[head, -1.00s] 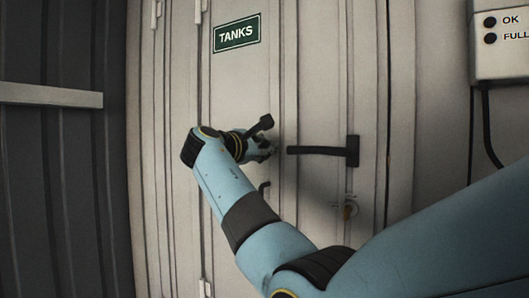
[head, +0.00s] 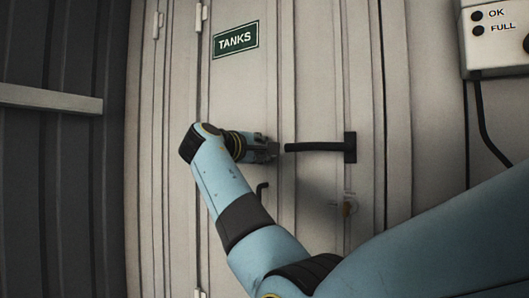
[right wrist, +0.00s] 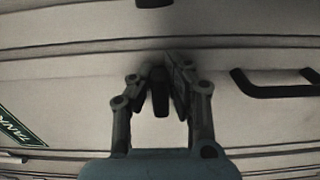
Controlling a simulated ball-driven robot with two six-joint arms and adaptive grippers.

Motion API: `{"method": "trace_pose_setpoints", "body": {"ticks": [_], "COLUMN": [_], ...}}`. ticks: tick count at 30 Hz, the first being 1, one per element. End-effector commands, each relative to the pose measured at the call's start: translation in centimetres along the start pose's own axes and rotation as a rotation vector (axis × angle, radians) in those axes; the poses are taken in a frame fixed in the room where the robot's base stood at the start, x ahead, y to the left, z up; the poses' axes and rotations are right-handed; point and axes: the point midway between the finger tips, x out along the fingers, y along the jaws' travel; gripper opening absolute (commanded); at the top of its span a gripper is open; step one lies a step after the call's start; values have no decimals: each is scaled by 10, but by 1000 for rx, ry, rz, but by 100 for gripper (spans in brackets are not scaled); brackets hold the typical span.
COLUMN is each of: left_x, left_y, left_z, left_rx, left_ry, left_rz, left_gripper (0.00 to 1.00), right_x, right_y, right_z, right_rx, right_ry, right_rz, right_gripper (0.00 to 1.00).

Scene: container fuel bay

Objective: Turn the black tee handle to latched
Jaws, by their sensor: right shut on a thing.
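My right gripper (head: 276,149) is at the door, its fingers pointing right in the head view. In the right wrist view its two fingers (right wrist: 162,85) are closed about a dark upright bar, the black tee handle (right wrist: 160,103). In the head view the gripper covers most of what it holds, so the handle's angle is hard to tell there. A black horizontal bar with an upright end piece (head: 318,147) starts just right of the fingertips. Whether it joins the held piece is not clear. My left gripper is out of view.
A black bent pull (right wrist: 275,88) sits beside the gripper in the wrist view. A grey box (head: 497,38) marked OK and FULL hangs upper right with a cable.

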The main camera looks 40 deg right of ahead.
Motion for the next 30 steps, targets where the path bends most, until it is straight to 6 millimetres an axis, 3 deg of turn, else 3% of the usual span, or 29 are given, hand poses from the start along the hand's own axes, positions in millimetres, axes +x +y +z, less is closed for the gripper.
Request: {"method": "trace_pose_setpoints", "body": {"ticks": [14, 15, 20, 30], "left_x": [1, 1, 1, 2], "left_y": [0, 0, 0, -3], "left_z": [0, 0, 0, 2], "left_rx": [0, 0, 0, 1], "left_ry": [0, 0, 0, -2], "left_rz": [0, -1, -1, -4], "left_gripper": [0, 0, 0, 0], "right_x": [0, 0, 0, -5], "right_y": [4, 4, 3, 1], "right_z": [-1, 0, 0, -1], "right_rx": [19, 18, 16, 13], "right_ry": [4, 3, 2, 3], "right_rz": [6, 6, 4, 2], "right_gripper": [0, 17, 38, 40]}}
